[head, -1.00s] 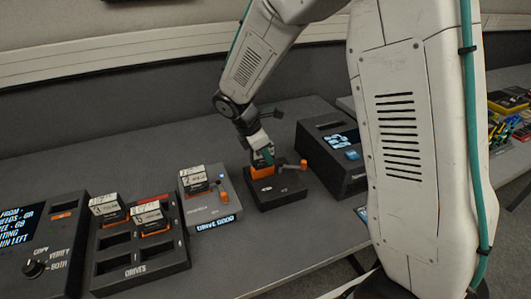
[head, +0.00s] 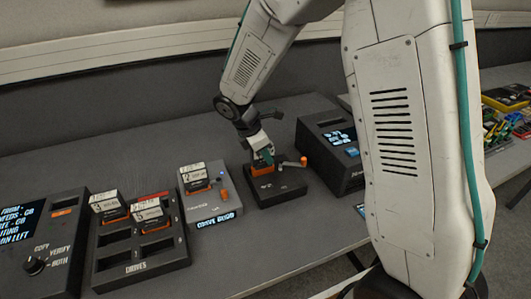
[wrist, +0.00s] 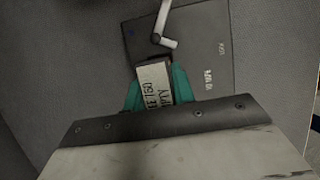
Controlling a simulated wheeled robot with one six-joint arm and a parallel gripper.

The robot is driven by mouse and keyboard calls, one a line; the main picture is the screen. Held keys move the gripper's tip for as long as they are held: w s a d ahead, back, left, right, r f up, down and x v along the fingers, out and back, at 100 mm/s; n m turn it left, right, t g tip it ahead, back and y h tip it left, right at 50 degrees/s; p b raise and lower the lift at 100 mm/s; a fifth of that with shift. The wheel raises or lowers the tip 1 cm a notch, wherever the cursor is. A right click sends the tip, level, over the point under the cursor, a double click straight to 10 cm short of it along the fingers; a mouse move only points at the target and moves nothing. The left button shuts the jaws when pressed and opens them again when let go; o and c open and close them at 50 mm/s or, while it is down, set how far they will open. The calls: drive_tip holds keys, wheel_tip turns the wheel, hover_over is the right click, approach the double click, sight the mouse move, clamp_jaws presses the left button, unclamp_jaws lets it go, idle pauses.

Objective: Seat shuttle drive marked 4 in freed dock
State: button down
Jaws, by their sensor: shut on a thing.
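My gripper (head: 264,158) is shut on a drive (head: 262,170) with an orange body, at the left part of a black dock (head: 285,191). In the wrist view the teal fingers (wrist: 155,92) sit on both sides of the drive's pale label (wrist: 153,80); its number cannot be read surely. The drive is at the dock's slot, but I cannot tell how deep it sits. The dock's lever (head: 294,163) has an orange tip and points right. It also shows in the wrist view as a pale bent bar (wrist: 161,27) beyond the drive.
A grey dock (head: 207,203) to the left holds another labelled drive and has a lit display. Left of it is a black drive rack (head: 143,265) with several drives and empty bays. A console (head: 40,245) with a knob stands far left. A dark box (head: 335,172) stands close right.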

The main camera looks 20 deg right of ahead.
drive_tip(key=shift+f, duration=0.6)
idle(0.3)
drive_tip(key=c, duration=0.8)
unclamp_jaws()
drive_tip(key=shift+o, duration=0.2)
drive_tip(key=shift+r, duration=3.75)
